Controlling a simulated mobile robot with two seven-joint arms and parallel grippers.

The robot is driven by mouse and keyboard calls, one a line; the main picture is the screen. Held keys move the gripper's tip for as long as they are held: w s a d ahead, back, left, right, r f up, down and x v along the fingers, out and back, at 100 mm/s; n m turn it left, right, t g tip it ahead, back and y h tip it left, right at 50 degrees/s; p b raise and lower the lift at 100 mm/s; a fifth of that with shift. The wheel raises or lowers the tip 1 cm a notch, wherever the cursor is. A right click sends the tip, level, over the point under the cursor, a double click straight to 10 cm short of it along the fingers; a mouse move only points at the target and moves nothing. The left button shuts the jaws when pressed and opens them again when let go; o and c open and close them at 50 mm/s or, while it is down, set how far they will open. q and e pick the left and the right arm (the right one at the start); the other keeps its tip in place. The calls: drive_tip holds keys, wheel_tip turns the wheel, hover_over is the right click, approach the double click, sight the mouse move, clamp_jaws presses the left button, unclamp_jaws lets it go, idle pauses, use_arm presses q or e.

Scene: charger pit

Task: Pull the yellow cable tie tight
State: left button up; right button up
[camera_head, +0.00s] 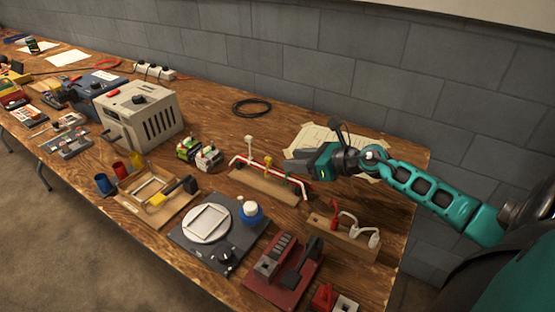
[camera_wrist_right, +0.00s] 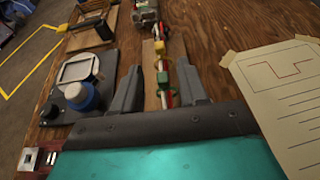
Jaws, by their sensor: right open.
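The yellow cable tie (camera_head: 267,161) sits around a red and white cable bundle (camera_head: 243,163) on a wooden board (camera_head: 264,186); its tail stands up. I cannot tell how tight its loop is. The tie also shows in the right wrist view (camera_wrist_right: 160,48), ahead of my fingers. A white tie (camera_head: 248,141) stands farther left on the bundle. A green tie (camera_wrist_right: 162,77) is nearer my gripper in the wrist view. My right gripper (camera_head: 292,164) is open over the right part of the bundle, its fingers (camera_wrist_right: 159,90) apart and holding nothing. My left gripper is not in view.
A taped paper sheet (camera_head: 332,143) lies behind the gripper. A block with red and white hooked parts (camera_head: 343,235) is at the front right. A dark scale (camera_head: 216,236) with a blue bottle (camera_head: 251,212) stands in front. A black cable coil (camera_head: 252,108) lies behind.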

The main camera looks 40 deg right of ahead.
sight(271, 159)
drive_tip(key=x, duration=0.6)
drive_tip(key=shift+w+a, duration=0.15)
drive_tip(key=shift+a, duration=0.05)
clamp_jaws()
idle(0.5)
